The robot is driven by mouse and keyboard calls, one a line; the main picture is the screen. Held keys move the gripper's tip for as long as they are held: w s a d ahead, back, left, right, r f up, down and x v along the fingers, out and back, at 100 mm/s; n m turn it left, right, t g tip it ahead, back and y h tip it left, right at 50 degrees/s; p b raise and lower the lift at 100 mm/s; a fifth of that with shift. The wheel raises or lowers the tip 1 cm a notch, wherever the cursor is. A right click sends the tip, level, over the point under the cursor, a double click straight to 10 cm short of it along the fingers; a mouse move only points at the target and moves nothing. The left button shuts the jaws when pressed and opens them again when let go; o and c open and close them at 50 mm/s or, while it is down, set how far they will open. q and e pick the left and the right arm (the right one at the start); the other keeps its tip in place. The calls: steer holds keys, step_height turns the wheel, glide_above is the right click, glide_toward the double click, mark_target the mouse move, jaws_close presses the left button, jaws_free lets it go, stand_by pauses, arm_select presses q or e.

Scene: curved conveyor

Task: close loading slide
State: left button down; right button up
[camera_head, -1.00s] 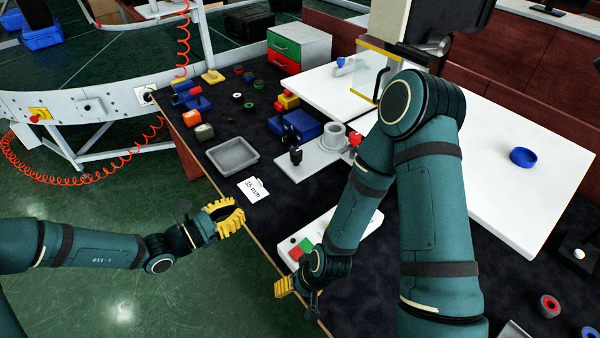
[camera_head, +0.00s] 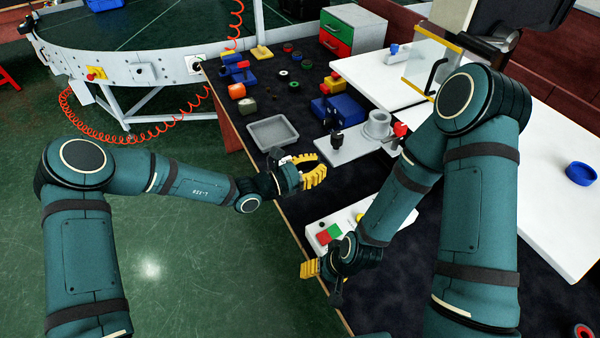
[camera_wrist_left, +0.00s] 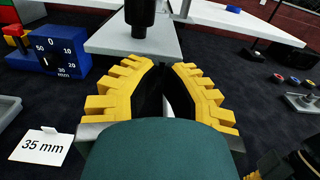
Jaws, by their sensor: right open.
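A light grey plate (camera_head: 348,153), which looks like the loading slide, lies on the dark bench top. It carries a black upright knob (camera_head: 336,142) at its near left end and a grey round holder (camera_head: 377,125) farther back. In the left wrist view, the knob (camera_wrist_left: 140,16) stands on the plate (camera_wrist_left: 105,42), straight beyond the fingers. My left gripper (camera_head: 316,172) is just in front of the plate, apart from the knob, its yellow fingers curved together with nothing between them. My right gripper (camera_head: 310,268) is open and empty by the bench's front edge, partly hidden by its wrist.
A grey tray (camera_head: 272,133) and a blue dial block (camera_wrist_left: 48,52) are left of the plate. A "35 mm" card (camera_wrist_left: 42,146) lies near the left gripper. A button box (camera_head: 326,232) sits by the right arm. A clear yellow-edged guard (camera_head: 425,70) stands behind.

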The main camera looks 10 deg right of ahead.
mark_target(337, 156)
arm_select(q)
steer(key=shift+x, duration=0.85)
steer(key=x, duration=0.4)
steer(key=shift+w+d, duration=0.1)
steer(key=shift+d, duration=0.2)
steer(key=shift+a, duration=0.2)
